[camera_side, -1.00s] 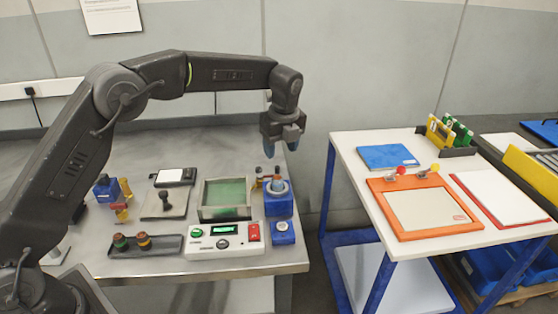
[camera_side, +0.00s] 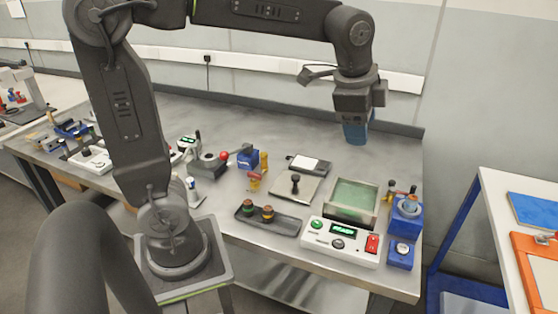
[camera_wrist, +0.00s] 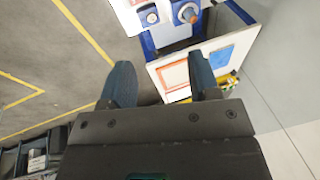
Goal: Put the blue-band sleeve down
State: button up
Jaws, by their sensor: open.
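My gripper (camera_side: 355,135) hangs high over the back right of the steel bench, in the side view pointing down. In the wrist view my gripper (camera_wrist: 160,85) has its two dark blue fingers spread apart, with nothing between them. A blue block (camera_side: 405,230) stands at the bench's right end. A round grey-blue piece (camera_side: 408,206) sits in its top; I cannot tell for sure whether this is the blue-band sleeve. My gripper is above and left of this block in the picture, clear of it.
A green-topped box (camera_side: 355,199), a white control box (camera_side: 342,242) and a dark tray (camera_side: 268,217) stand left of the blue block. A plate with a black knob (camera_side: 295,186) lies behind the tray. A white side table (camera_side: 500,222) is at the right.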

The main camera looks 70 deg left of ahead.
jog(key=s+f+n+t, duration=0.1)
jog(key=s+n, duration=0.3)
jog(key=s, duration=0.4)
jog(key=s+f+n+t, duration=0.1)
jog(key=s+f+n, duration=0.2)
jog(key=s+n, duration=0.2)
jog(key=s, duration=0.2)
jog(key=shift+s+a+f+n+h, duration=0.25)
jog(key=shift+s+f+n+h, duration=0.05)
jog(key=shift+s+f, duration=0.1)
